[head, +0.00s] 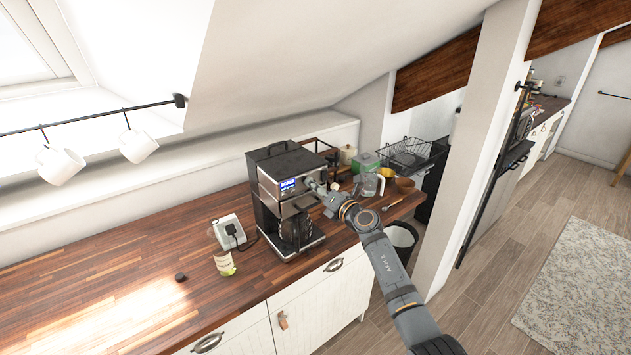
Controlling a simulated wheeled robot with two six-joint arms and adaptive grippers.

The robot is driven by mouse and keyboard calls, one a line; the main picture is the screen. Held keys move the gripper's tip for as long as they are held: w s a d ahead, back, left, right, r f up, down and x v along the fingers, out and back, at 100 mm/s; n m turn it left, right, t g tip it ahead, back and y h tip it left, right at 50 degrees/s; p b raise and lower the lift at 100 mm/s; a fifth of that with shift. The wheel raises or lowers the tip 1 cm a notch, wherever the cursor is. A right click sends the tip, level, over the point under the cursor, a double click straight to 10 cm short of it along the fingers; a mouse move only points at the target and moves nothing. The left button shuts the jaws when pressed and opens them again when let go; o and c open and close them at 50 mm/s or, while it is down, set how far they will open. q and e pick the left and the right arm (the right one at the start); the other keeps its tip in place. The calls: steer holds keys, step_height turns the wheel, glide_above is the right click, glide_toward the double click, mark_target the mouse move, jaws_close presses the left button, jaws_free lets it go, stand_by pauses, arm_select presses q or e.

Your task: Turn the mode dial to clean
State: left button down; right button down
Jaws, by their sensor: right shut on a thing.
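A black and silver coffee machine (272,170) stands on the wooden counter, with a small blue lit display (288,184) on its front. A dark glass carafe (296,229) sits in its lower part. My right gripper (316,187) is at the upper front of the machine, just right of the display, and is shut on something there. The mode dial is hidden by the gripper or too small to make out, so its setting cannot be read. My left gripper is not in view.
A bottle (222,258) and a power socket box (229,233) stand left of the machine. A glass jug (371,186), a green box (366,163) and a dish rack (405,152) are to the right. The wooden counter (120,270) is mostly clear on the left. A white post (478,150) rises at right.

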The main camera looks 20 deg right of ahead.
steer(key=shift+m+p, duration=0.3)
stand_by(0.4)
steer(key=c, duration=1)
jaws_free()
steer(key=v, duration=1.2)
